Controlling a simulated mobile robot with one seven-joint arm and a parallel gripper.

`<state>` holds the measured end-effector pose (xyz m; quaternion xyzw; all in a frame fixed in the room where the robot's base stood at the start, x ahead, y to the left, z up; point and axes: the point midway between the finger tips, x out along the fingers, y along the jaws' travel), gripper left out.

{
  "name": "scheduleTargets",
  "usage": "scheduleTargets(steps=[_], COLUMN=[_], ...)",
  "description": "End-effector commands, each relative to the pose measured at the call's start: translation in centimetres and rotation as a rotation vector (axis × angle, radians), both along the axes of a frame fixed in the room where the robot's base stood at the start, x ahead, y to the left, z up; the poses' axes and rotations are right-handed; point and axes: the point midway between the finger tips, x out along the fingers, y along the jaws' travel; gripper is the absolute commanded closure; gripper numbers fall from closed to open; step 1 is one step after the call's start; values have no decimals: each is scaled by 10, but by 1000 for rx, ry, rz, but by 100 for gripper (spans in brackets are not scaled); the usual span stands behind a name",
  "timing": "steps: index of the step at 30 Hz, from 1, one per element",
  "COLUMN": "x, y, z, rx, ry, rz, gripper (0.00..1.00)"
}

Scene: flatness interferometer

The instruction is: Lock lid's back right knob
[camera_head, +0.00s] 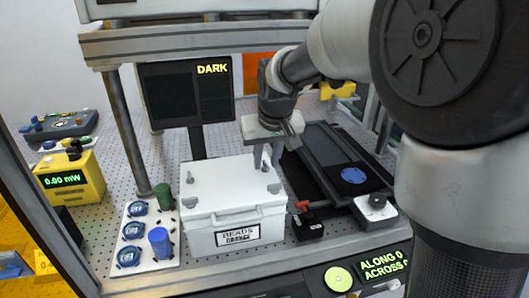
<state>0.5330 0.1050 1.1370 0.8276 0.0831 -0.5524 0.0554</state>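A white box labelled BEADS (237,236) stands on the perforated bench, with its white lid (228,182) in place. On the lid I see a back left knob (189,177), a front left knob (189,203) and a front right knob (274,189). My gripper (267,158) points down over the lid's back right corner. Its fingers are apart, with a gap between them. The back right knob is largely hidden at the fingers, and I cannot tell whether they touch it.
Left of the box, a white plate (133,238) carries blue and green parts. A dark stage with a blue disc (352,175) lies to the right. A red-handled black block (308,227) sits close to the box's right side. A dark monitor (185,95) stands behind.

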Motion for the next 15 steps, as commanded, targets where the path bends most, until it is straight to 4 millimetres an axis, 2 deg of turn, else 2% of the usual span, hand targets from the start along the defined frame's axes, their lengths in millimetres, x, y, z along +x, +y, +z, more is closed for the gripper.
scheduleTargets(steps=[4,9,15], x=[0,0,0], y=[0,0,0], z=[0,0,0], rx=[0,0,0], ry=[0,1,1], rz=[0,0,-2], gripper=[75,100,100])
